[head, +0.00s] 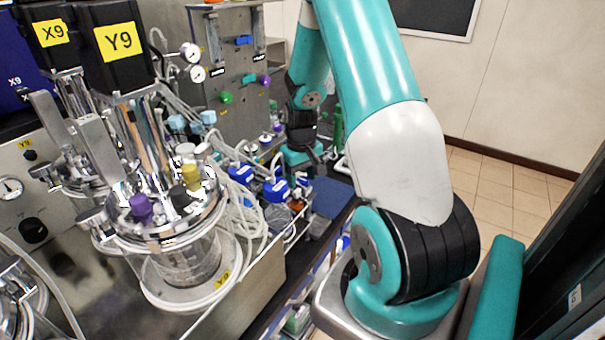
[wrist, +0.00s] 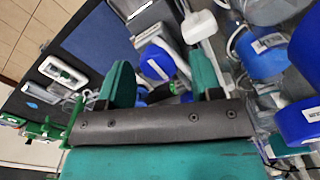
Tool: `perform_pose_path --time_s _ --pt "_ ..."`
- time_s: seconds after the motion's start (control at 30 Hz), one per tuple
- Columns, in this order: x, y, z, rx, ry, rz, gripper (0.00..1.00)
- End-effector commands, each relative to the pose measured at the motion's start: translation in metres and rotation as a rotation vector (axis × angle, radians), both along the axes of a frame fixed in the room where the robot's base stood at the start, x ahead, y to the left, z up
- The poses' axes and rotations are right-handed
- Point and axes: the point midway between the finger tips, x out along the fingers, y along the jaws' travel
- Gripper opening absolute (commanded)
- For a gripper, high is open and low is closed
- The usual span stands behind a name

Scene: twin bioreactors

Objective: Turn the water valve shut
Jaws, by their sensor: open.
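No valve is legibly marked as water. A grey upright panel (head: 225,65) at the back carries a blue handle (head: 243,40), a teal handle (head: 249,78), a green knob (head: 225,97) and a purple knob (head: 264,81); their small labels are too small to read. My gripper (head: 308,160) is low, in front of and to the right of this panel. In the wrist view my gripper (wrist: 162,76) shows two teal fingers spread apart. A blue part with a white label (wrist: 157,62) shows beyond the gap. I cannot tell whether it is between the fingers. Nothing looks held.
The glass vessel marked Y9 (head: 185,255) stands at the left front with tubing beside it. Blue-capped bottles (head: 277,189) stand close to my gripper; large blue caps (wrist: 305,125) crowd the wrist view's right. A blue mat (wrist: 98,38) lies on the bench. Open floor (head: 500,190) is at right.

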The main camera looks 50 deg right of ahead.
Motion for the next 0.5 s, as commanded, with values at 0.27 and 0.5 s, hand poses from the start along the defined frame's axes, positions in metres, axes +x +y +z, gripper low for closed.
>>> perform_pose_path --time_s 0.27,0.5 --pt "0.0 -0.0003 0.0004 0.0 0.0 0.0 0.15" --pt "-0.0001 -0.003 0.0006 -0.003 -0.001 -0.011 0.1"
